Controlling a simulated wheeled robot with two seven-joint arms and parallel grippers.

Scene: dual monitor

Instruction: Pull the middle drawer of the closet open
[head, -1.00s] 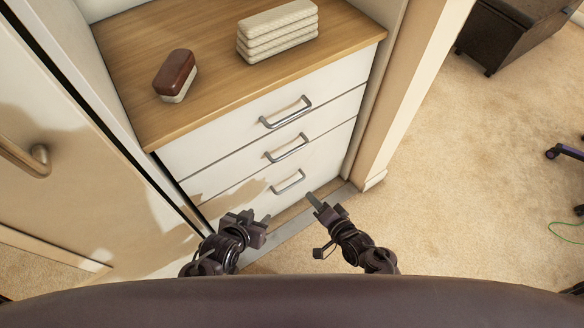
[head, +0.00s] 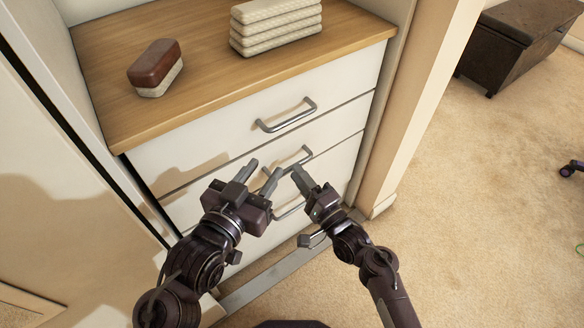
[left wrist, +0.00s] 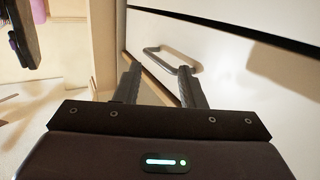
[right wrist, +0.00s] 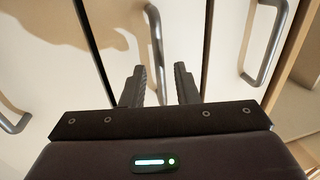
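The closet's middle drawer (head: 342,128) is closed, flush with the white drawers above and below. Its metal bar handle (head: 305,151) is partly hidden by my grippers in the head view. My right gripper (head: 300,175) is close in front of this handle. In the right wrist view the fingers (right wrist: 160,85) are apart and empty, and a handle (right wrist: 155,40), which looks like the middle one, lies just beyond them. My left gripper (head: 260,174) is open and empty, left of the handle. In the left wrist view a handle (left wrist: 172,58) shows beyond its fingers (left wrist: 162,78).
The top drawer has a handle (head: 286,115); the bottom handle (head: 289,208) is partly covered. A brown-and-white brush-like block (head: 155,68) and stacked pale folded cloths (head: 275,28) rest on the wooden top (head: 205,85).

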